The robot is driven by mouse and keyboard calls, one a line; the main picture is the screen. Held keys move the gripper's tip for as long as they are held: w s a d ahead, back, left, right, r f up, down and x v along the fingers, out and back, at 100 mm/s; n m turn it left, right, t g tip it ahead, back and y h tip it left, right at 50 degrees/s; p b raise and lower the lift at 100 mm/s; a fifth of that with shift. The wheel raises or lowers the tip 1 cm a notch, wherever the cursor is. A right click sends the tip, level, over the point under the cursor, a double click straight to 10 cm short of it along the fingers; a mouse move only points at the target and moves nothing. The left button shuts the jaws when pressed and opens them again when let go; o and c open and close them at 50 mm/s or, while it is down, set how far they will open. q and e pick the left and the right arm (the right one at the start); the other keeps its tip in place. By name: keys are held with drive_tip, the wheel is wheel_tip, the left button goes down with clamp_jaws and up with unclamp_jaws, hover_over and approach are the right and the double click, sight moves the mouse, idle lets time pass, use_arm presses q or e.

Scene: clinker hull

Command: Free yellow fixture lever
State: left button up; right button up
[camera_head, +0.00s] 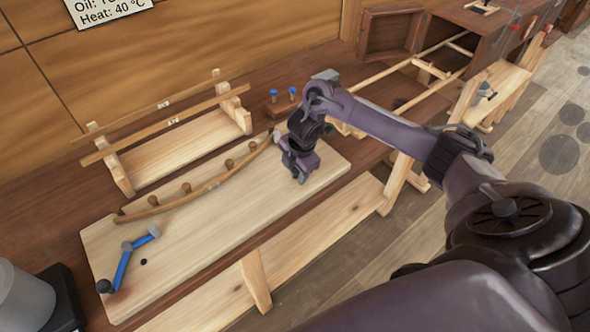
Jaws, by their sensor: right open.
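My right gripper (301,177) points down over the right part of a pale wooden board, close to the right end of a curved wooden strip (212,184). It is open, and I see nothing between its fingers. I cannot make out a yellow lever; the gripper and wrist cover part of the board there. A blue lever (122,270) with a black knob (104,286) is at the board's left end, by the strip's left end. My left gripper is not in view.
Several wooden pegs stand along the strip on the pale board (200,245). Behind it is a wooden rack (185,140) with long rails. Two blue-topped pieces (273,94) (293,92) stand in a small block. A grey cylinder (22,298) is at lower left. The board's front middle is clear.

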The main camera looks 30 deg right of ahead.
drive_tip(key=shift+f, duration=0.3)
